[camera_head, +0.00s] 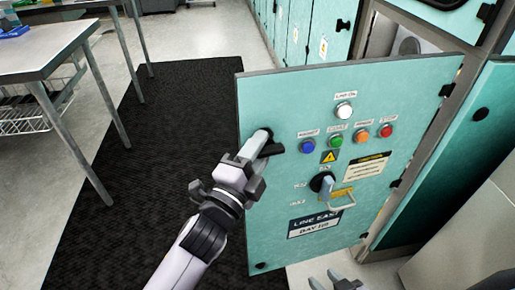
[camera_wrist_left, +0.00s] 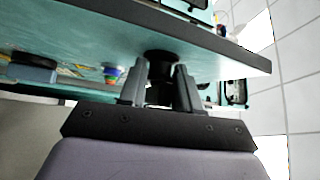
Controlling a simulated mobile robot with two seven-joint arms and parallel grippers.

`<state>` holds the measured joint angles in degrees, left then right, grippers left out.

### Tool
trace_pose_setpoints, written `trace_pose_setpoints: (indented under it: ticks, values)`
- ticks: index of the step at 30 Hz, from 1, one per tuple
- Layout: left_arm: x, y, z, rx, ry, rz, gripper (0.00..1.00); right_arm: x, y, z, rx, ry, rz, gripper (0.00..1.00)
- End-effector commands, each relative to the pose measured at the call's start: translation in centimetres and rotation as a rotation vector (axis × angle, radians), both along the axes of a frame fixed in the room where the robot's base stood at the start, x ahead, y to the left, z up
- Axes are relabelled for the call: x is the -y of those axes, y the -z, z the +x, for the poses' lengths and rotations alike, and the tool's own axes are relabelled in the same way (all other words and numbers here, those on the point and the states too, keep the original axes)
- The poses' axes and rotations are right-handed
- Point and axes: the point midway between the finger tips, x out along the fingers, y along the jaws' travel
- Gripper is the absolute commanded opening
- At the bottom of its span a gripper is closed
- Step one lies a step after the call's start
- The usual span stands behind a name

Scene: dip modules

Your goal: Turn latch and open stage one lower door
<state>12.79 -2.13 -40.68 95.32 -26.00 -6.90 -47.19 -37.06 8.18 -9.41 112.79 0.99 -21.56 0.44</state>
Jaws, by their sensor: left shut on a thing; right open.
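The teal door (camera_head: 290,100) stands swung open from the cabinet, hinged on its right side in the head view. It carries indicator buttons, a rotary switch (camera_head: 323,184), labels and a black latch (camera_head: 272,150) near its left edge. My left gripper (camera_head: 256,150) is shut on the latch. The left wrist view shows the fingers (camera_wrist_left: 160,85) on both sides of the black latch, with the teal door (camera_wrist_left: 90,25) above. My right gripper (camera_head: 337,284) is open at the bottom edge of the head view, apart from the door.
Teal cabinets (camera_head: 295,30) line the back, and another teal panel (camera_head: 455,170) stands right of the door. A metal table (camera_head: 40,55) with a wire basket (camera_head: 35,120) is at the left. A black mat (camera_head: 165,110) covers clear floor between them.

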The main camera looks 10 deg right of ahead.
Motion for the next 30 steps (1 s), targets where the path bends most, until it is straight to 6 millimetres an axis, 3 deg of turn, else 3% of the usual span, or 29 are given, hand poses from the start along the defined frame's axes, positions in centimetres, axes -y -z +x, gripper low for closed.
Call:
trace_pose_setpoints:
  ticks: [15,16,18,30]
  values:
    - [0.11,-0.07,-0.02,0.002,0.002,-0.001,0.00,0.00,-0.01,0.01,0.000,0.000,0.000,0.43]
    - [0.11,-0.07,-0.02,0.002,0.002,-0.001,0.39,-0.01,-0.01,0.00,0.000,0.000,0.000,0.43]
    - [0.11,-0.07,-0.02,0.002,0.002,-0.001,0.58,-0.01,-0.01,0.00,0.000,0.000,0.000,0.43]
    - [-0.39,0.24,-0.54,-0.001,0.000,0.001,0.58,-0.01,0.00,0.01,0.000,0.000,0.000,0.43]
